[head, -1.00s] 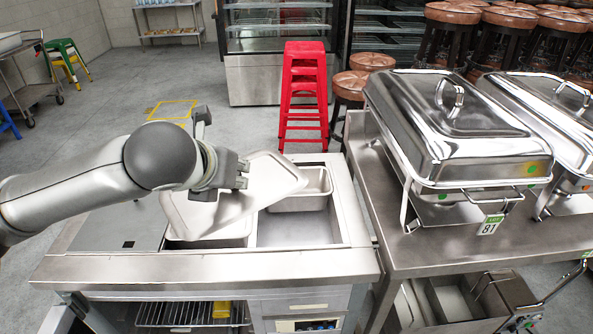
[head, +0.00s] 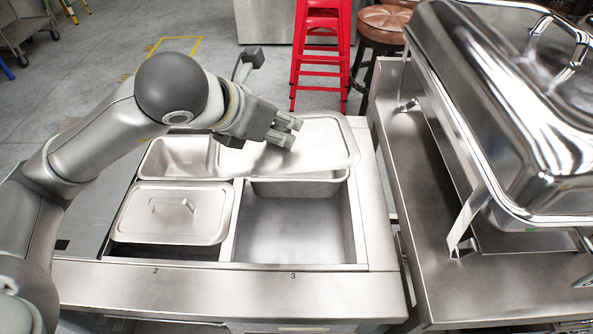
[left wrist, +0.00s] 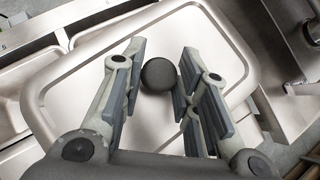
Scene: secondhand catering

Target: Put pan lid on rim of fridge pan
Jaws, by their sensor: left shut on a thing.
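My left gripper (head: 284,132) is shut on the dark round knob (left wrist: 158,74) of a pale metal pan lid (head: 325,143). The lid also fills the middle of the left wrist view (left wrist: 75,88), with the fingers on either side of the knob. In the head view it lies nearly level over the back right fridge pan (head: 300,188), hiding most of its opening. Its left part reaches toward the neighbouring back left pan (head: 172,158). I cannot tell whether the lid touches the rim. My right gripper is out of view.
A lidded pan with a wire handle (head: 172,212) sits front left in the counter (head: 230,295). The front right well (head: 295,230) is empty. A large chafing dish (head: 500,100) stands on a steel table to the right. A red stool (head: 322,45) stands behind.

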